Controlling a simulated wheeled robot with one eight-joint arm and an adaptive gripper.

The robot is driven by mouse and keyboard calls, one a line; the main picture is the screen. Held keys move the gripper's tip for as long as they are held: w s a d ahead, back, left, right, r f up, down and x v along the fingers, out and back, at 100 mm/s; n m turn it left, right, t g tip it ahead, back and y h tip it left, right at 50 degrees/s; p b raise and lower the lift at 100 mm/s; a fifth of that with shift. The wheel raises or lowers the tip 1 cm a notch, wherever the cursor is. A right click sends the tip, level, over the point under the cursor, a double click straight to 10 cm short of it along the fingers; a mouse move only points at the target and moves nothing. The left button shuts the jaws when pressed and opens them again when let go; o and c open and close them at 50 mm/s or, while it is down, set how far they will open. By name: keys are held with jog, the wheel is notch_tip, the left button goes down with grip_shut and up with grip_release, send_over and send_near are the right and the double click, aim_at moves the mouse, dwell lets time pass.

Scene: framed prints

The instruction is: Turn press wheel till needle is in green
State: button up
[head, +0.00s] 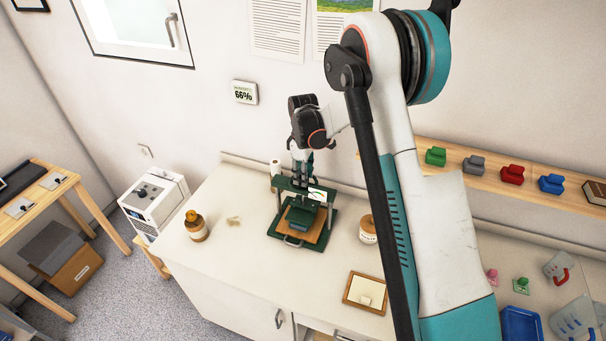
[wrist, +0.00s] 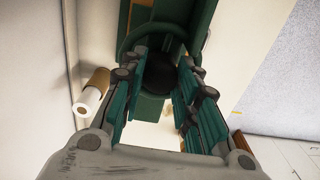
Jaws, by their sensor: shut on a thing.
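The dark green press (head: 273,233) stands on the white counter, with a brown board and a blue-grey block inside its frame. A small white gauge (head: 317,194) with a green mark sits at its upper right; its needle is too small to read. My gripper (head: 301,172) points down over the top of the press. In the wrist view my gripper (wrist: 160,72) has its teal fingers on both sides of a dark round hub, shut on the press wheel. The curved green wheel rim (wrist: 150,32) shows beyond the fingers. The wheel is mostly hidden in the head view.
A white roll (head: 275,168) stands behind the press. An amber bottle (head: 196,228) is to its left and a jar (head: 368,230) to its right. A framed tray (head: 364,292) lies at front right. The counter left of the press is mostly clear.

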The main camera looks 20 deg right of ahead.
jog(key=shift+m+b, duration=0.3)
jog(key=shift+b, duration=0.1)
jog(key=m+b, duration=0.2)
jog(key=shift+f+m+b, duration=0.15)
jog(key=shift+m+b, duration=0.15)
jog(key=shift+m, duration=0.1)
jog(key=m+b, duration=0.2)
jog(key=m, duration=0.1)
jog(key=shift+m, duration=0.4)
jog(key=m+b, duration=0.2)
jog(key=m, duration=0.2)
jog(key=shift+b, duration=0.4)
jog(key=shift+d+m+b, duration=0.1)
jog(key=shift+m+b, duration=0.6)
jog(key=shift+m, duration=1.4)
jog(key=shift+r, duration=0.2)
jog(key=o, duration=1.1)
jog(key=shift+c, duration=0.2)
